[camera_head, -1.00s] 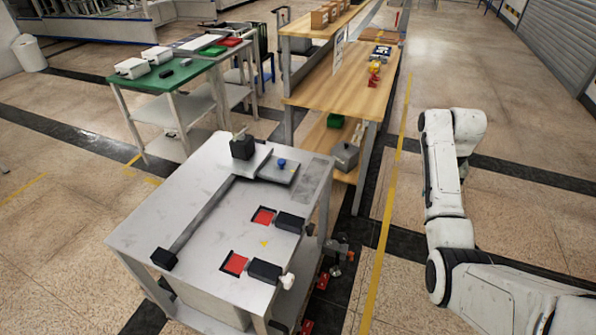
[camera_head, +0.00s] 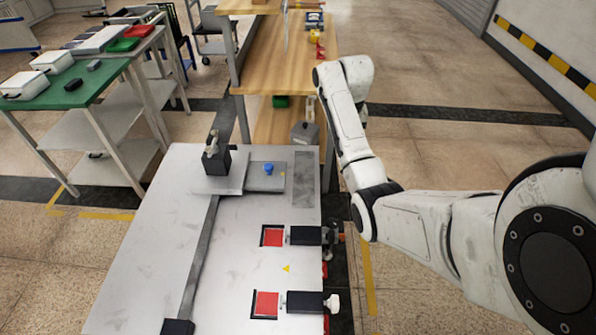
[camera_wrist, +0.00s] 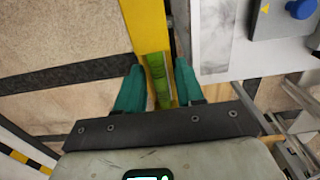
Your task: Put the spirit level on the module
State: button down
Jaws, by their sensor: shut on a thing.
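In the wrist view my gripper (camera_wrist: 160,74) has its two teal fingers shut on the yellow spirit level (camera_wrist: 147,28), with its green vial between them. The level hangs beside the edge of a pale metal bench top (camera_wrist: 215,40), apart from the blue knob (camera_wrist: 302,8). In the head view neither my gripper nor the level shows. The bench top (camera_head: 150,255) carries a grey plate (camera_head: 255,182) with the blue knob (camera_head: 268,168), and two red pads (camera_head: 272,237) beside black clamps. I cannot tell which part is the module.
A black block (camera_head: 217,160) with an upright lever stands on the bench, and a dark rail (camera_head: 198,260) runs along it. A wooden shelf unit (camera_head: 275,65) stands behind. A green-topped table (camera_head: 60,92) with boxes is at the left. Floor is open at the right.

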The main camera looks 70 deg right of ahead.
jog(key=w+a+f, duration=0.1)
jog(key=w+f, duration=0.1)
jog(key=w, duration=0.1)
jog(key=w+a+f+b, duration=0.1)
jog(key=w+a+f, duration=0.1)
jog(key=w+f, duration=0.1)
jog(key=w+a+f, duration=0.1)
jog(key=w+f, duration=0.1)
jog(key=w, duration=0.1)
jog(key=shift+w+a+f, duration=0.15)
jog(key=shift+a, duration=0.05)
jog(key=shift+w+a+f, duration=0.15)
jog(key=shift+w+f, duration=0.2)
jog(key=shift+f, duration=0.15)
jog(key=shift+w+a+f, duration=0.1)
jog(key=shift+w+f, duration=0.1)
jog(key=shift+f, duration=1.6)
jog(key=shift+f, duration=0.15)
jog(key=c, duration=0.7)
grip_release()
notch_tip(320, 180, up, 12)
